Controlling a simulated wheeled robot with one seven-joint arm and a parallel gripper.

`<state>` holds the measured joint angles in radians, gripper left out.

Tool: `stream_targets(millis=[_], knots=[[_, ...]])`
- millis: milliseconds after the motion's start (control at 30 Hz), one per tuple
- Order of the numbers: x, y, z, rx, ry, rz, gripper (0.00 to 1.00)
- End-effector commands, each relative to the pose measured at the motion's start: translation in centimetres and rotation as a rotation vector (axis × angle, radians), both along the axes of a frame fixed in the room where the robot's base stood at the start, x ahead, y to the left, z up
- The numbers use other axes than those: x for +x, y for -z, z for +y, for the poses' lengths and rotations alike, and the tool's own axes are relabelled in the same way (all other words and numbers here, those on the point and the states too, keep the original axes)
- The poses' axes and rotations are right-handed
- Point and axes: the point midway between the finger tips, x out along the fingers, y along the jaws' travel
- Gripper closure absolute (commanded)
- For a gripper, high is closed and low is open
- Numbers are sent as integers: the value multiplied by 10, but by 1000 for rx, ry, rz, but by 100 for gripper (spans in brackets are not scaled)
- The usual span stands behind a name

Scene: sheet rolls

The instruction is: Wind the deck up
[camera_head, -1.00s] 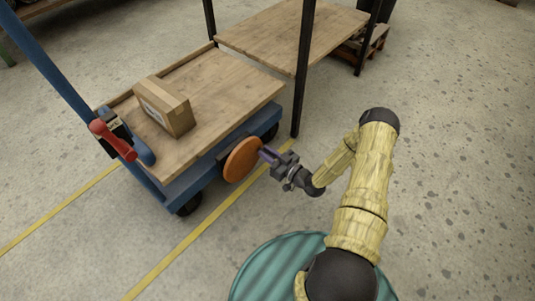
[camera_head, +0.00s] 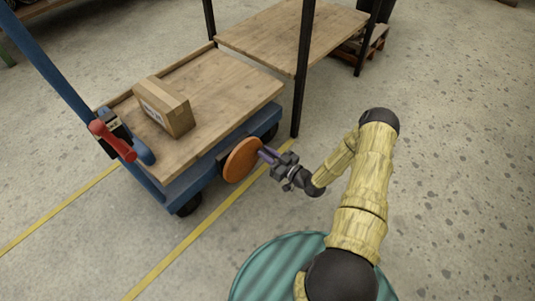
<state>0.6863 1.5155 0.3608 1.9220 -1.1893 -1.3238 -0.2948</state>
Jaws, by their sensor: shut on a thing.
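The trolley's wooden deck (camera_head: 215,110) sits on a blue frame (camera_head: 195,180), with a cardboard box (camera_head: 166,107) on it. An orange disc-shaped wheel (camera_head: 241,160) is mounted on the side of the frame that faces me.
A wooden table (camera_head: 290,38) with black legs stands just behind the deck, one leg (camera_head: 301,85) close to its right corner. A red lever (camera_head: 112,140) is at the trolley's left end. Open floor lies to the right.

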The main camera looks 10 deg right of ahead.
Motion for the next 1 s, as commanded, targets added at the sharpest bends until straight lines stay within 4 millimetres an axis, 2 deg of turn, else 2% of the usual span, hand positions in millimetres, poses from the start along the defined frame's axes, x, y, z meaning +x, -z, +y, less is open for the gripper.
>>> stream_targets(millis=[433,467,533,833,1000], knots=[[-4,1,3,5,-9,7,100],[-4,1,3,5,-9,7,74],[-3,1,3,4,-8,7,60],[-2,0,1,1,-4,3,59],[-9,-1,-6,1,0,4,59]])
